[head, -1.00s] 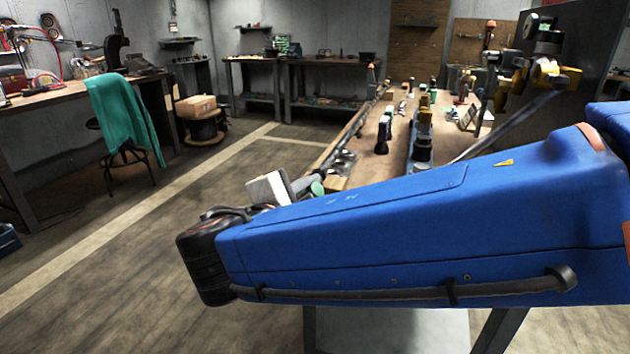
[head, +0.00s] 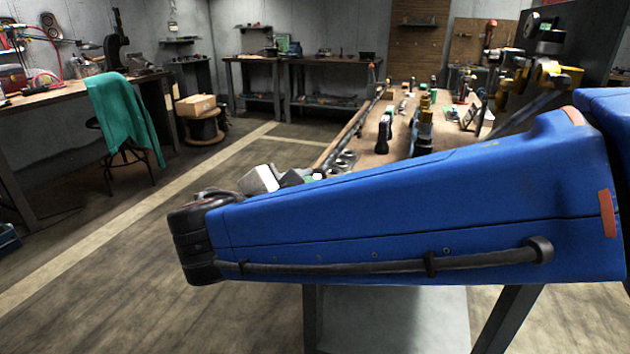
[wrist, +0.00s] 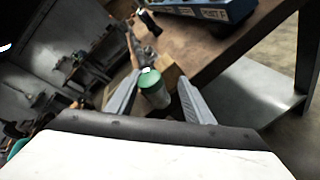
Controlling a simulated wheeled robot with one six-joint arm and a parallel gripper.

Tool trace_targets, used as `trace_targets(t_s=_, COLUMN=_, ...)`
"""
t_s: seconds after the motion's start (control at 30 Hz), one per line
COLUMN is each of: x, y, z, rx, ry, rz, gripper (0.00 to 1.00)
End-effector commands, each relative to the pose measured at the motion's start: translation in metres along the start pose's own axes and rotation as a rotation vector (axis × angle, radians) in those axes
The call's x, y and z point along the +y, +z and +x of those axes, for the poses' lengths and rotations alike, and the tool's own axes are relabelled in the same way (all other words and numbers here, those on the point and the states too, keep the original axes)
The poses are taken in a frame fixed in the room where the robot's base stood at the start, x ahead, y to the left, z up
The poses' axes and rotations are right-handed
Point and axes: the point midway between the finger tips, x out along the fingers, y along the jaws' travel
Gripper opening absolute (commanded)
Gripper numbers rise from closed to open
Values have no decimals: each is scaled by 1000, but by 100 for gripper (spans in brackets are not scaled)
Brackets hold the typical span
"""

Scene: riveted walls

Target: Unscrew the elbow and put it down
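My gripper (wrist: 158,82) shows in the wrist view with its two grey fingers spread apart. A pale cylinder with a green top (wrist: 152,90) shows between or just beyond the fingertips, with gaps on both sides; I cannot tell its exact depth. In the head view my blue arm covers most of the gripper; only its white housing (head: 261,179) and a dark part show above the arm. I cannot make out the elbow for certain. Brass-coloured fittings (head: 425,128) stand on the bench, partly hidden by my arm. A blue base with lettering (wrist: 213,8) is at the top of the wrist view.
The long workbench (head: 366,158) carries several upright tools and parts. More brass-yellow fittings (head: 552,75) stand at the right. A stool with a green cloth (head: 125,120) and a box on a spool (head: 196,105) are at the left. The floor between is clear.

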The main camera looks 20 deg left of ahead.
Motion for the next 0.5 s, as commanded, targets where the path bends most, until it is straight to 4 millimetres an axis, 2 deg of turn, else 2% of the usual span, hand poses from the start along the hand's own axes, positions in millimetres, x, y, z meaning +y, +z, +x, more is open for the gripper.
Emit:
trace_targets(t_s=0.07, x=1, y=1, z=0, rx=-1, ry=1, rz=2, gripper=48)
trace_targets(t_s=0.13, x=1, y=1, z=0, rx=-1, ry=2, rz=4, gripper=60)
trace_targets(t_s=0.5, x=2, y=3, z=-2, rx=-2, ry=4, rz=8, gripper=60)
